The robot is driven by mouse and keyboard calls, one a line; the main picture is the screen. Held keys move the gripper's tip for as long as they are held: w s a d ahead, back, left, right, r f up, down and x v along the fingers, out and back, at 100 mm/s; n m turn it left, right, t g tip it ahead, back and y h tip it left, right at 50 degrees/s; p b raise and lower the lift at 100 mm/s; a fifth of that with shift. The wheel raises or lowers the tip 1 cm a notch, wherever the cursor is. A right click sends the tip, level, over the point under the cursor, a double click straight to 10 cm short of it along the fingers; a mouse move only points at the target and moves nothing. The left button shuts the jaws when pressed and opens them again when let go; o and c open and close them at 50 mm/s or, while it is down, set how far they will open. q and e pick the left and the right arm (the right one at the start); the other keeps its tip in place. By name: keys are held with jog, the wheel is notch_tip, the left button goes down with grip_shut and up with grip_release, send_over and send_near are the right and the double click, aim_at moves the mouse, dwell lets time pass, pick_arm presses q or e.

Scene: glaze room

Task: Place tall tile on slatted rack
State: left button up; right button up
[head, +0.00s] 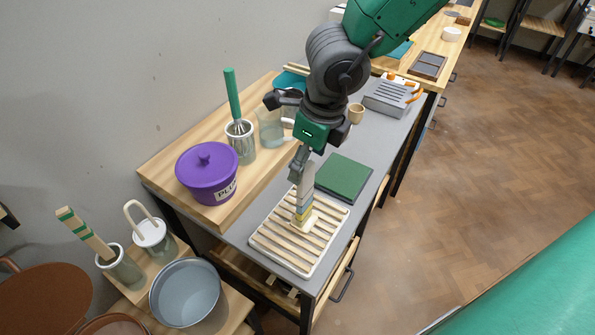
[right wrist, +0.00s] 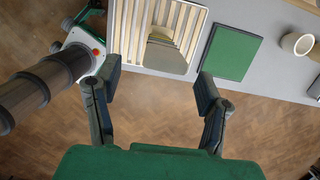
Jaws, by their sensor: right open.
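The tall tile (head: 304,204) is a narrow, banded piece in pale grey, blue and yellow with a cream foot. It stands upright on the slatted rack (head: 268,247), a white-framed tray with wooden slats. My right gripper (head: 302,170) is open at the tile's upper part, and its fingers hide some of it. In the right wrist view the open fingers (right wrist: 157,88) are wide apart. The rack (right wrist: 197,38) lies beyond them with a grey-brown shape on it, probably the tile (right wrist: 165,52). My left gripper is not in view.
A green square board (head: 343,177) lies behind the rack. A purple lidded pot (head: 207,172), a metal cup with a green-handled whisk (head: 240,140) and a glass jar (head: 270,130) stand on the wooden shelf by the wall. A grey bucket (head: 185,292) is at the lower left.

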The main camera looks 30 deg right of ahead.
jog(key=r, duration=0.1)
jog(key=d+r, duration=0.1)
jog(key=r, duration=0.1)
jog(key=shift+s+d, duration=0.1)
jog(key=shift+s, duration=0.1)
jog(key=s+d+f+n+h, duration=0.2)
jog(key=s+d+f+n, duration=0.2)
jog(key=f+n, duration=0.45)
jog(key=s+d+f+n+h, duration=0.2)
jog(key=s+d+f+n, duration=0.15)
jog(key=f+n, duration=0.5)
jog(key=s+a+f+n+g+y, duration=0.1)
jog(key=s+f+n+y, duration=0.1)
jog(key=s+f+n, duration=0.35)
jog(key=s+a+f+n+y, duration=0.1)
jog(key=s+f+n, duration=0.1)
jog(key=s+n, duration=0.6)
pick_arm(q)
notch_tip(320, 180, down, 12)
jog(key=b, duration=1.2)
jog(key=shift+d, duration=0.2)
pick_arm(e)
notch_tip(320, 180, down, 14)
jog(key=shift+w+r, duration=0.25)
jog(key=shift+w, duration=0.1)
